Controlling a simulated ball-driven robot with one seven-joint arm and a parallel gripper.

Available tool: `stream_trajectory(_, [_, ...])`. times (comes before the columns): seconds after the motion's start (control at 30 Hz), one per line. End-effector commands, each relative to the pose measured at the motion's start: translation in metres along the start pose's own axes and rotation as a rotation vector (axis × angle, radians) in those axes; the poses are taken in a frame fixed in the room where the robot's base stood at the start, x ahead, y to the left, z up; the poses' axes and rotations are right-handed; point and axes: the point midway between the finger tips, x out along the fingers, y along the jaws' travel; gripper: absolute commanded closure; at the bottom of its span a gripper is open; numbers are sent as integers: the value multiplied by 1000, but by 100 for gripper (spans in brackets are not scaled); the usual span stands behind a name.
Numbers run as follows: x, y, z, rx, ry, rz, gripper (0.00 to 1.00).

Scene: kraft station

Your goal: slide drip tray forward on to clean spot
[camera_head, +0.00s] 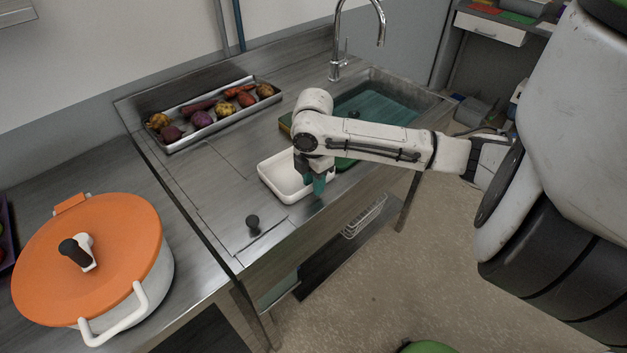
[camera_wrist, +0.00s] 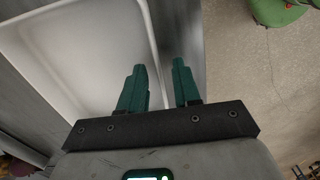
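The drip tray appears to be the white, shallow rectangular tray (camera_head: 281,176) on the steel counter, left of the sink. It also fills much of the left of the wrist view (camera_wrist: 85,50) and looks empty. My gripper (camera_head: 318,184) is pointed down at the tray's right front edge. In the wrist view, its two teal fingers (camera_wrist: 160,85) are apart. The left finger overlaps the tray's inside and the right finger is outside, with the tray's rim between them. Whether the fingers touch the rim is not clear. I cannot tell which patch is the clean spot.
A metal tray (camera_head: 215,112) of vegetables lies at the back. An orange-lidded pot (camera_head: 110,245) stands at left. The sink (camera_head: 385,105) with a tall tap (camera_head: 340,45) is behind my arm. A small black knob (camera_head: 253,221) stands near the front edge. Counter left of the white tray is clear.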

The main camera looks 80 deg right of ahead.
Motion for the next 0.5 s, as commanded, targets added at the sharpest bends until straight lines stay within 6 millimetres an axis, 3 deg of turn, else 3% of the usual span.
stream_trajectory(0.17, [-14, 1, 0, 0, -1, 3, 68])
stream_trajectory(0.5, [-77, 1, 0, -1, -1, 3, 68])
